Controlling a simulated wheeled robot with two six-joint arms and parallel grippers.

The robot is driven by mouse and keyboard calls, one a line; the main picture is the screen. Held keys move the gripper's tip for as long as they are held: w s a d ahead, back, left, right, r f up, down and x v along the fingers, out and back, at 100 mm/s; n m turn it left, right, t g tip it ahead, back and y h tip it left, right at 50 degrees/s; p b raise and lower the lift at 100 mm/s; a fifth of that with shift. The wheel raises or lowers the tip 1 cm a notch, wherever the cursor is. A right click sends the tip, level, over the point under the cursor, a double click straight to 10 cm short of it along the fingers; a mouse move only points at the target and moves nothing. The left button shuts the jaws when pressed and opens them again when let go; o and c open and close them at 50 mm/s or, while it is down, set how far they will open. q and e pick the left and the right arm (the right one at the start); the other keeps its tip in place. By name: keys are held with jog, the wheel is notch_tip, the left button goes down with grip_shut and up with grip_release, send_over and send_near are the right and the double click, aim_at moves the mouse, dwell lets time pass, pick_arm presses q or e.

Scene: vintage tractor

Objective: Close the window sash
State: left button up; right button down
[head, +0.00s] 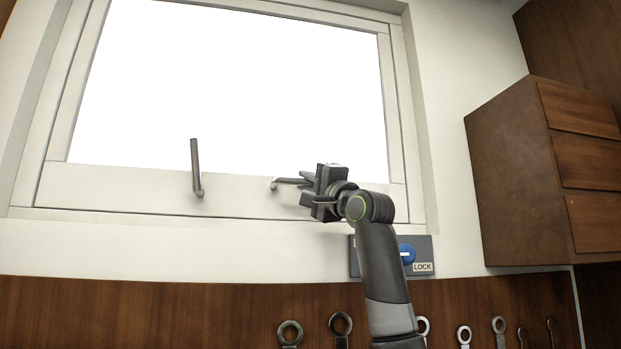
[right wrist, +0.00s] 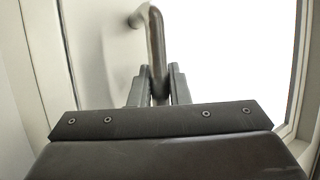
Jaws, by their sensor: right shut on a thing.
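The window sash (head: 130,188) is a white frame around a bright pane, set in a white window frame (head: 412,150). It looks flush or nearly flush with the frame; I cannot tell whether it is fully closed. Its bottom rail carries two grey handles. The left handle (head: 196,168) stands upright and free. My right gripper (head: 300,182) is at the right handle (head: 282,181), which points sideways. In the right wrist view the fingers (right wrist: 158,85) are shut on this bent bar handle (right wrist: 156,45). My left gripper is out of view.
A grey plate with a blue knob (head: 407,253) and the label LOCK is below the window, partly behind my right arm. Several wrenches (head: 290,333) hang on the wood panel (head: 150,310) below. A wooden drawer cabinet (head: 515,180) juts out at the right.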

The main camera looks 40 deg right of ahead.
jog(key=c, duration=1.4)
grip_release()
jog(key=shift+o, duration=0.2)
jog(key=shift+s+f, duration=0.1)
jog(key=shift+s+f+b, duration=0.15)
jog(key=shift+s+b, duration=0.05)
jog(key=shift+b, duration=0.2)
jog(key=b+v, duration=1.1)
jog(key=v, duration=0.5)
jog(key=shift+s, duration=0.35)
jog(key=shift+a, duration=0.1)
jog(key=shift+f, duration=0.15)
